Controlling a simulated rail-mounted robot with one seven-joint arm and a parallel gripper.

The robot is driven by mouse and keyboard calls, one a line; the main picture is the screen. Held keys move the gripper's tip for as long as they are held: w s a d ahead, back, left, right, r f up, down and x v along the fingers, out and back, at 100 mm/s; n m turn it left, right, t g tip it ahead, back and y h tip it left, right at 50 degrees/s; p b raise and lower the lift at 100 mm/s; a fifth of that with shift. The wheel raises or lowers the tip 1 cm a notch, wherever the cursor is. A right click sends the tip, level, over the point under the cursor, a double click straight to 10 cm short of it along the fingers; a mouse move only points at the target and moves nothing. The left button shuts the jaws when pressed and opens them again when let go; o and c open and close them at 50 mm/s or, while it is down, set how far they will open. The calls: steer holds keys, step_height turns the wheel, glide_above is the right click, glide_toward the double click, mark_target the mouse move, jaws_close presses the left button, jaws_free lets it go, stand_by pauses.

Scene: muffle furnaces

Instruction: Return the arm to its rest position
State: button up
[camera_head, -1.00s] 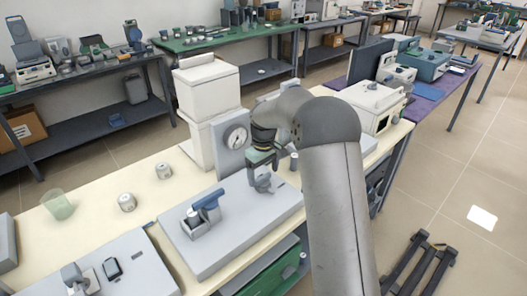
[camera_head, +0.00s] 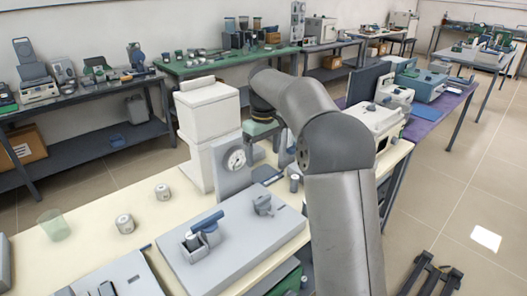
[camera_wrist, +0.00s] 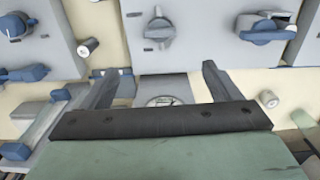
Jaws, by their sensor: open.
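My gripper shows in the wrist view (camera_wrist: 165,90) with its two dark fingers spread wide apart and nothing between them. In the head view my arm reaches up from the lower right and bends left. Its green wrist part (camera_head: 262,132) is above the bench, right of the white furnace (camera_head: 209,125). The gripper's fingertips are hidden or too small to make out there. Below and in front is the grey panel (camera_head: 265,235) with a blue-handled fitting (camera_head: 205,232) and a small grey knob fitting (camera_head: 263,205).
The cream bench (camera_head: 95,230) carries small metal cylinders (camera_head: 125,223) and a translucent green cup (camera_head: 53,225). A white instrument (camera_head: 376,120) is right of my arm. Open floor lies to the right.

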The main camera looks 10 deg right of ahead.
stand_by(0.4)
steer(key=s+f+m, duration=0.2)
steer(key=s+f, duration=0.1)
steer(key=s, duration=0.9)
steer(key=s+f+m, duration=0.2)
steer(key=s+f, duration=0.1)
steer(key=s, duration=1)
steer(key=s+f+m, duration=0.1)
steer(key=s+f, duration=0.2)
steer(key=s, duration=0.9)
steer(key=shift+s+a+m, duration=0.25)
steer(key=shift+a+m, duration=0.15)
steer(key=shift+f, duration=0.1)
